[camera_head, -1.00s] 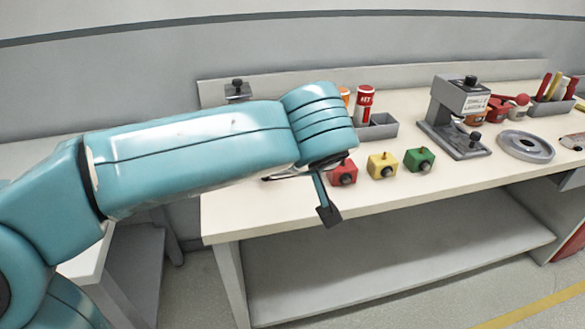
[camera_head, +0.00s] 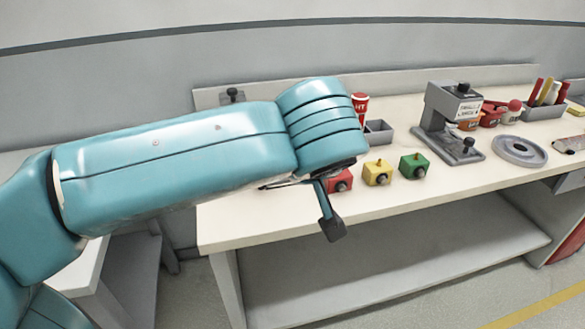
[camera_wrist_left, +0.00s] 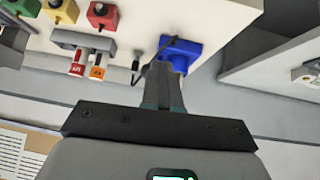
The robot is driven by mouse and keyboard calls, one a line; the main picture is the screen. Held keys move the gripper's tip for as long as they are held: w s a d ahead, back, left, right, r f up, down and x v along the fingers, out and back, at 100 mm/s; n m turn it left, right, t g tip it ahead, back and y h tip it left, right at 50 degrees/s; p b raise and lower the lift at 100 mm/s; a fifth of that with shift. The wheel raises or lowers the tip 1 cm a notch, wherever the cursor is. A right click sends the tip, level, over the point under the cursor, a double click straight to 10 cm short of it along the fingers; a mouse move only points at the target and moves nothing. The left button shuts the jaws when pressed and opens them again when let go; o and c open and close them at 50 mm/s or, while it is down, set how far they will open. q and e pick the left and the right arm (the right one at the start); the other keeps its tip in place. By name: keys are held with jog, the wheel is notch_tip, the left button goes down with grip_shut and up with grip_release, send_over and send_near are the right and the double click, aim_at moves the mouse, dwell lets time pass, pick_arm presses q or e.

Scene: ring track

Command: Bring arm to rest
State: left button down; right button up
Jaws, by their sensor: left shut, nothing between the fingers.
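My left arm comes in from the left in the head view, in front of the workbench. Its gripper (camera_head: 333,228) points down at the bench's front edge, shut and empty. In the left wrist view the gripper (camera_wrist_left: 160,68) is shut, its tip overlapping a blue block (camera_wrist_left: 182,54) with a dark cable; I cannot tell whether they touch. In the head view the wrist partly covers a red block (camera_head: 342,181). A yellow block (camera_head: 377,172) and a green block (camera_head: 414,165) stand to its right. My right gripper is not in view.
The workbench (camera_head: 270,222) has a lower shelf (camera_head: 400,262). On top are a red bottle (camera_head: 360,106), a grey tray (camera_head: 379,137), a grey press-like stand (camera_head: 437,110), a round grey dish (camera_head: 520,150) and a holder with several markers (camera_head: 545,108). The bench's front strip is clear.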

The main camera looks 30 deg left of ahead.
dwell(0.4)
pick_arm(q)
jog(key=w+d+f+m+g+h, duration=0.1)
jog(key=d+f+m+g+h, duration=0.25)
jog(key=f, duration=1.15)
jog(key=d+f+m+g+h, duration=0.1)
jog(key=d+f+m+h, duration=0.45)
jog(key=f, duration=1.05)
jog(key=s+d+f+n+g, duration=0.1)
jog(key=s+d+f, duration=0.1)
jog(key=s+f, duration=0.65)
jog(key=s+d+f+n, duration=0.1)
jog(key=s+f, duration=0.5)
jog(key=f, duration=0.6)
notch_tip(320, 180, up, 13)
jog(key=p, duration=1.3)
jog(key=shift+w+d+r+m+h, duration=0.15)
jog(key=shift+w+d+m+h, duration=0.05)
jog(key=shift+w+m+h, duration=0.1)
